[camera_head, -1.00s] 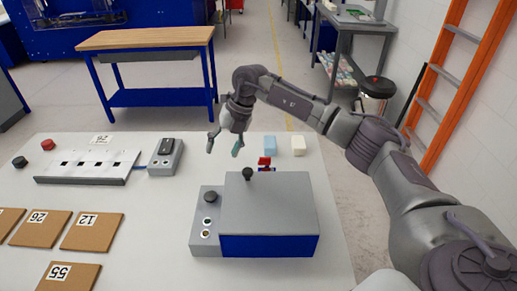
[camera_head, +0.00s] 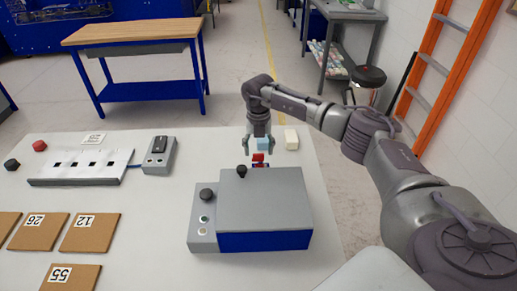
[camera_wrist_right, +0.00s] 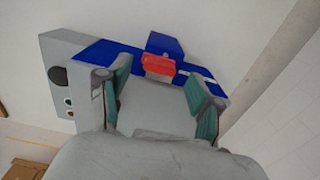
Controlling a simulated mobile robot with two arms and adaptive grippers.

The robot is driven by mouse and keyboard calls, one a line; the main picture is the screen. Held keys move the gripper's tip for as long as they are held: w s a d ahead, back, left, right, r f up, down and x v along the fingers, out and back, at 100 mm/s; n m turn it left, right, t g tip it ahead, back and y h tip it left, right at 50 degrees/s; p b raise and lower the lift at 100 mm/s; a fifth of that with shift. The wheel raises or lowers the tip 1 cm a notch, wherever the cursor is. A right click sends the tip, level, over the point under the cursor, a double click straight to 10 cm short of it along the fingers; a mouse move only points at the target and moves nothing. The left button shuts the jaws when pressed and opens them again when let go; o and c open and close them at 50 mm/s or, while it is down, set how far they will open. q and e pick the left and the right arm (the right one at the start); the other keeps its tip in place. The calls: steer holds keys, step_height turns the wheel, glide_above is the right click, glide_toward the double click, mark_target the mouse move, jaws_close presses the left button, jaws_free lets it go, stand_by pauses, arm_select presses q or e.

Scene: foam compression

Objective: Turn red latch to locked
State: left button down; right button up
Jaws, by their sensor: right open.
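The red latch (camera_head: 258,157) stands at the far edge of the grey and blue box (camera_head: 262,200). In the right wrist view the red latch (camera_wrist_right: 159,66) shows against a blue block, ahead of and between the two fingers. My right gripper (camera_head: 259,150) is open and empty, just above and behind the latch, pointing down. In the right wrist view its green finger pads (camera_wrist_right: 160,108) are spread wide, with the grey box top between them. I cannot tell whether a finger touches the latch. My left gripper is not in view.
Light blue (camera_head: 263,144) and cream (camera_head: 291,138) blocks lie behind the box. Brown numbered tiles (camera_head: 91,232) and a slotted white fixture (camera_head: 82,167) lie left.

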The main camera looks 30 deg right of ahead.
steer(key=shift+f, duration=0.9)
steer(key=shift+c, duration=0.3)
steer(key=c, duration=1.1)
